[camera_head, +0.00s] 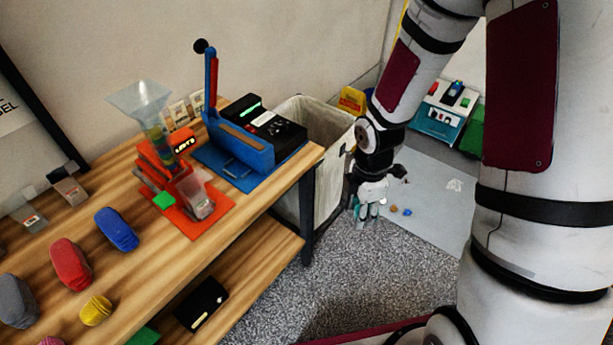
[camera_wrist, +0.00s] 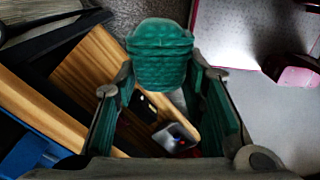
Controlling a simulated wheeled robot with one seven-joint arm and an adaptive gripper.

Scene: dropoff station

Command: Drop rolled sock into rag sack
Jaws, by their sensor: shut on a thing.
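The rolled sock (camera_wrist: 160,52) is teal green with a ribbed, folded band. In the wrist view it sits between the two fingertips of my gripper (camera_wrist: 160,78), which is shut on it. In the head view my gripper (camera_head: 367,208) hangs pointing down, just right of the rag sack, over the grey floor; the sock is hard to tell from the fingers there. The rag sack (camera_head: 331,175) is a tall, cream cloth bin with an open top, standing behind the right end of the wooden table. Its inside is partly hidden by the blue machine.
The wooden table (camera_head: 262,205) holds a blue lever machine (camera_head: 237,150), an orange funnel device (camera_head: 190,190), and several rolled socks, including red (camera_head: 70,262) and blue (camera_head: 116,229) ones. A black box (camera_head: 201,304) lies on the lower shelf. A light mat (camera_head: 430,195) covers floor at right.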

